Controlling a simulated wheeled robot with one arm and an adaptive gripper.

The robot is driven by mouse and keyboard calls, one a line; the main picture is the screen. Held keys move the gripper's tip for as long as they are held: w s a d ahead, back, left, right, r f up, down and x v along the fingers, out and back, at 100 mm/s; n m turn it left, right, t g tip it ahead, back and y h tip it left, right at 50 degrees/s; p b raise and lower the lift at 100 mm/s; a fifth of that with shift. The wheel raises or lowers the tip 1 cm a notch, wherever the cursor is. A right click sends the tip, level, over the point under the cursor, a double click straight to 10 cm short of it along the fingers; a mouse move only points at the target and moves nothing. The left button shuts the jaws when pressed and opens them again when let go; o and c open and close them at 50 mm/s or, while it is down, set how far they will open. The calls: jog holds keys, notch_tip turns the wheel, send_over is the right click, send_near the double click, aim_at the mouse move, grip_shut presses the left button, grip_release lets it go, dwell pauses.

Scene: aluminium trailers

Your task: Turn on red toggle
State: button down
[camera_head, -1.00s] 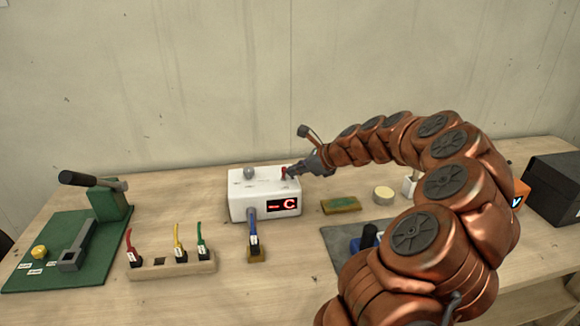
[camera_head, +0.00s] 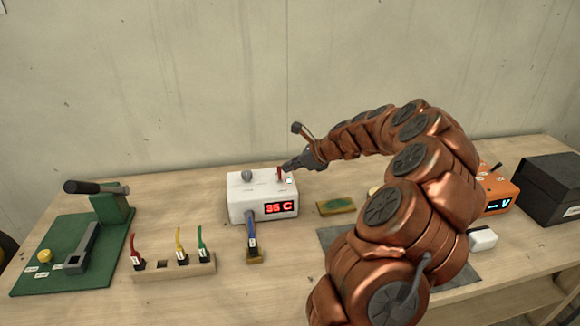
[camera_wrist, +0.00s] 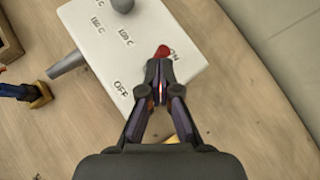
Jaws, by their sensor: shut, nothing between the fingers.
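The red toggle (camera_head: 279,174) is on top of the white box (camera_head: 250,185), at its right end. In the wrist view the toggle (camera_wrist: 162,51) leans towards the ON label, away from the OFF label. My gripper (camera_head: 288,166) is shut and empty, its fingertips right beside the toggle. In the wrist view the shut fingertips (camera_wrist: 160,68) partly cover the toggle's base; I cannot tell if they touch it. The box's red display (camera_head: 280,208) reads 35 C.
A grey knob (camera_head: 247,175) stands on the box's left side. A blue plug (camera_head: 252,243) is in front of it. A wooden block with coloured plugs (camera_head: 173,269) and a green lever stand (camera_head: 112,204) are to the left. An orange device (camera_head: 497,192) and a black box (camera_head: 553,190) are at right.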

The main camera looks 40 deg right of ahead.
jog(key=shift+r+p, duration=0.5)
jog(key=shift+r, duration=0.15)
jog(key=s+d+r+b, duration=0.2)
jog(key=s+d+r, duration=0.4)
jog(key=r, duration=0.3)
jog(key=shift+s+d, duration=0.3)
jog(key=shift+d, duration=0.2)
dwell(0.4)
